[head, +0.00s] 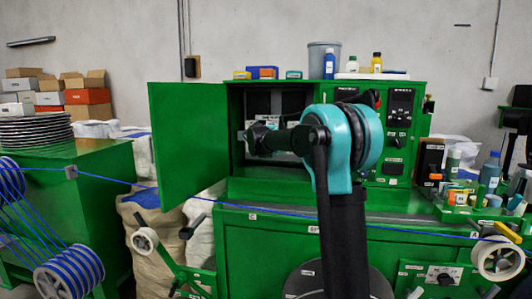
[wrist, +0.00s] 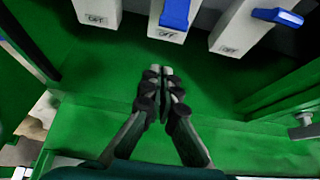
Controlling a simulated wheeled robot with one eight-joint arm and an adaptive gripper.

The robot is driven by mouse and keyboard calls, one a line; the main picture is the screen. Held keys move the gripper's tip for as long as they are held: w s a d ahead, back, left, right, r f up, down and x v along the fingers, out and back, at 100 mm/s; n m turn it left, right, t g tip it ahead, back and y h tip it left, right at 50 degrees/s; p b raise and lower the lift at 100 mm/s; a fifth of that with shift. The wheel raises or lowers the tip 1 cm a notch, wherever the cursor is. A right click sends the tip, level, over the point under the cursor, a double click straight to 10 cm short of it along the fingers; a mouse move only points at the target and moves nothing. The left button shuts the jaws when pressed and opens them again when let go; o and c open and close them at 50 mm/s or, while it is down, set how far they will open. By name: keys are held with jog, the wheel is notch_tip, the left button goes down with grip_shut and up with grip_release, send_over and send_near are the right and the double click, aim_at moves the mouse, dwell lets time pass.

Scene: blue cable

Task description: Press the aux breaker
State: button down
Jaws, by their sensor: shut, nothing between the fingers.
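In the wrist view, white breakers with OFF labels line the top edge: a left one (wrist: 98,12), a middle one with a blue lever (wrist: 176,12) and a right one with a blue lever (wrist: 278,16). No name label is readable, so I cannot tell which is the aux breaker. My gripper (wrist: 161,72) is shut and empty, its tips below the middle breaker and apart from it. In the head view, my arm reaches into the open green cabinet (head: 237,178); my fingertips are hard to make out there.
The cabinet door (head: 183,135) stands open on the left. Bottles and small boxes stand on the cabinet top. A blue cable (head: 290,212) runs across the front of the green bench (head: 262,243).

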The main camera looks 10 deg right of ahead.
jog(key=w+r, duration=0.1)
jog(key=w+d+r, duration=0.1)
jog(key=shift+w+r, duration=0.3)
jog(key=shift+r, duration=0.1)
jog(key=shift+a+r, duration=0.15)
dwell(0.3)
